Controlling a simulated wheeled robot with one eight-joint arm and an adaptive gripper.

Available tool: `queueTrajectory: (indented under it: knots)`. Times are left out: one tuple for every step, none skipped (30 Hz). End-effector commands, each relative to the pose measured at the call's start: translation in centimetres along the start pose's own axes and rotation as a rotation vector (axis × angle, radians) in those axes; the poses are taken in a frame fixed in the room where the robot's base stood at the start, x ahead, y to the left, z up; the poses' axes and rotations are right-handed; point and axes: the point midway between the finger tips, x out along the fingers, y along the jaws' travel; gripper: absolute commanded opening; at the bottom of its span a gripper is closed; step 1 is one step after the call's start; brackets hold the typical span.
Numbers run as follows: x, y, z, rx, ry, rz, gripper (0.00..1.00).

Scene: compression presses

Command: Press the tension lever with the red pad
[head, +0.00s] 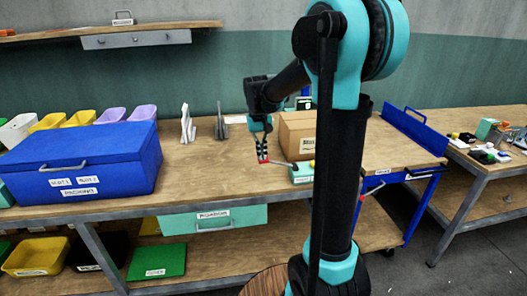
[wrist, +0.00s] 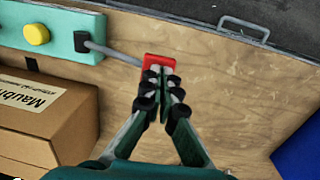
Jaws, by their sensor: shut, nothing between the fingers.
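The tension lever is a grey rod (wrist: 110,52) with a red pad (wrist: 159,63) at its end. It reaches out from a teal box (wrist: 65,30) that carries a yellow button (wrist: 37,34). In the head view the red pad (head: 263,160) is at the middle of the wooden bench, left of the teal box (head: 301,174). My gripper (wrist: 161,76) is shut and empty, its fingertips at the pad and overlapping its near edge in the wrist view. In the head view my gripper (head: 262,150) points down over the pad. I cannot tell whether they touch.
A labelled cardboard box (head: 297,133) stands close to the teal box, and shows in the wrist view (wrist: 50,115). A blue lidded box (head: 85,158) stands at the bench's left. Grey-white parts (head: 187,124) stand behind. Bare wood lies left of the pad.

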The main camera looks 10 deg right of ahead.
Motion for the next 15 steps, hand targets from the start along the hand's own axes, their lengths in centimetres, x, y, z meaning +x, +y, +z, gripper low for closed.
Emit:
queueTrajectory:
  knots:
    - [0.1, -0.2, 0.0, -0.002, 0.000, 0.009, 0.00]
    - [0.3, -0.3, 0.0, -0.003, 0.000, 0.016, 0.00]
    - [0.4, -0.4, 0.0, -0.003, 0.000, 0.029, 0.00]
    - [0.6, -0.5, 0.0, -0.004, 0.000, 0.038, 0.00]
    - [0.7, -0.6, 0.0, -0.003, 0.001, 0.049, 0.00]
    - [0.9, -0.7, -0.1, -0.003, 0.001, 0.060, 0.00]
    - [1.1, -0.8, -0.1, -0.002, 0.001, 0.058, 0.00]
    - [1.3, -0.9, -0.1, -0.002, 0.001, 0.057, 0.00]
    - [1.6, -1.1, 0.0, -0.002, 0.001, 0.057, 0.00]
    - [1.9, -1.2, 0.0, -0.002, 0.001, 0.057, 0.00]
    - [2.1, -1.3, 0.0, -0.002, 0.001, 0.057, 0.00]
    - [2.5, -1.5, -0.1, -0.002, 0.001, 0.057, 0.00]
    - [2.8, -1.6, -0.1, -0.002, 0.001, 0.056, 0.00]
    - [3.1, -1.8, -0.1, -0.002, 0.001, 0.056, 0.00]
    - [3.5, -1.9, -0.1, -0.001, 0.001, 0.056, 0.00]
